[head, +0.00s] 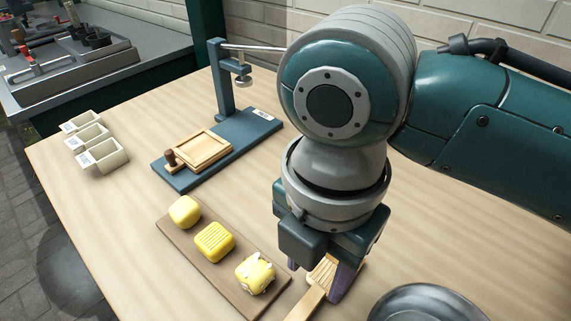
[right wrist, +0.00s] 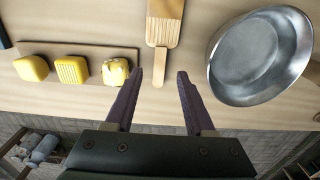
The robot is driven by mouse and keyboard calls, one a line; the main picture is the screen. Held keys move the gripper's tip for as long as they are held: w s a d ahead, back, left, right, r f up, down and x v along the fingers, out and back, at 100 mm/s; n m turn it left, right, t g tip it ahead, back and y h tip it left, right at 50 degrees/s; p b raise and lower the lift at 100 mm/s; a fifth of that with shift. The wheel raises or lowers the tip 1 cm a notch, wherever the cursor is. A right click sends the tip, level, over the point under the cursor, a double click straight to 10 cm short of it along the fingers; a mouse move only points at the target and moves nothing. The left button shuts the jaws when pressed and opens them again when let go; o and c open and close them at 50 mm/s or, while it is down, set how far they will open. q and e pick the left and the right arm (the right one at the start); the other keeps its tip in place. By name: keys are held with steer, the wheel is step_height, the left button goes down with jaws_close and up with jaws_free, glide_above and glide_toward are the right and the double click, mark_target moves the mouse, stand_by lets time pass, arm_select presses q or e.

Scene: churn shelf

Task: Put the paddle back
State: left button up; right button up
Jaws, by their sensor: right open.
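The paddle is a pale wooden, ribbed scoop-like piece (head: 324,270) lying on the wooden table, with its handle pointing toward the bottom of the head view. It also shows in the right wrist view (right wrist: 165,28), where the end of its handle lies between my fingertips in the picture. My right gripper (head: 317,281) is open and empty, hovering at the paddle, and partly hides it in the head view. Its two purple fingers stand apart in the right wrist view (right wrist: 160,74). I cannot tell its height above the handle. My left gripper is not in view.
A brown board (head: 228,276) holds three yellow butter blocks beside the paddle. A metal bowl (head: 425,303) stands close on the other side. A blue press stand (head: 255,126) with a wooden frame (head: 200,150) and small white cups (head: 100,160) stand farther back.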

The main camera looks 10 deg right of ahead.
step_height(320, 180, up, 5)
steer(key=s+d+m+t, duration=0.1)
steer(key=s+m, duration=0.1)
steer(key=m, duration=0.4)
steer(key=s+d+f+m+t+y, duration=0.1)
steer(key=s+m, duration=0.2)
steer(key=m, duration=0.3)
steer(key=s+d+m+t+y, duration=0.1)
steer(key=s+d+m, duration=0.1)
steer(key=m, duration=0.3)
steer(key=shift+s+f+m+p, duration=0.2)
steer(key=shift+f+m+p, duration=0.1)
steer(key=shift+m, duration=0.1)
steer(key=s+d+m+h, duration=0.1)
steer(key=s+d+m, duration=0.2)
steer(key=d+m, duration=0.3)
steer(key=shift+s+d+r+t+h, duration=0.15)
steer(key=shift+d+r+t+h, duration=0.2)
steer(key=shift+d, duration=0.2)
